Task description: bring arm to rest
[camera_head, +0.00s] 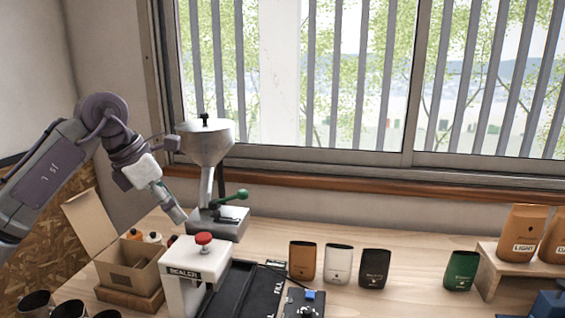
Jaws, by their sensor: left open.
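My left arm (45,175) comes in from the left. Its gripper (182,218) points down and to the right, in front of the metal funnel machine (205,145) and above the white sealer (190,262) with the red knob. The gripper is open and I see nothing between its fingers. The fingertips are small in the picture and look close to the funnel machine's base; I cannot tell whether they touch it. My right gripper is not in view.
An open cardboard box (128,262) stands left of the sealer, with dark cups (38,303) in front. Orange (303,260), white (338,263), black (374,268) and green (461,270) pouches stand on the table (415,285). Larger orange bags (522,233) stand on a wooden riser at right.

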